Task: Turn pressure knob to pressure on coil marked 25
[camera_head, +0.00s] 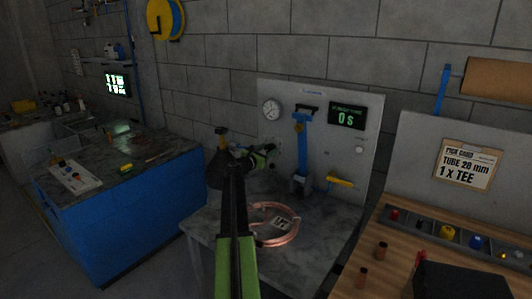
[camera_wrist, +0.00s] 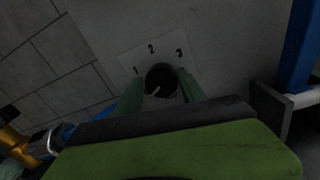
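The pressure knob (camera_wrist: 161,79) is a dark round knob on a pale plate (camera_wrist: 152,52) marked 1, 2 and 3 in the wrist view. A light line shows on its face. The green fingers of my gripper (camera_wrist: 160,88) stand on either side of it, seemingly apart; contact cannot be made out. In the head view my gripper (camera_head: 262,158) is at the grey panel (camera_head: 318,95) and hides the knob. The copper coil (camera_head: 290,238) lies on the grey table below, partly behind my arm. Its pale tag (camera_head: 282,223) is too small to read surely.
The panel carries a round gauge (camera_head: 271,110), a blue clamp (camera_head: 299,140), a yellow handle (camera_head: 341,181) and a display (camera_head: 346,116) reading 0 s. A blue workbench (camera_head: 125,205) stands left, a wooden bench (camera_head: 345,275) right. A pick card (camera_head: 467,164) hangs there.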

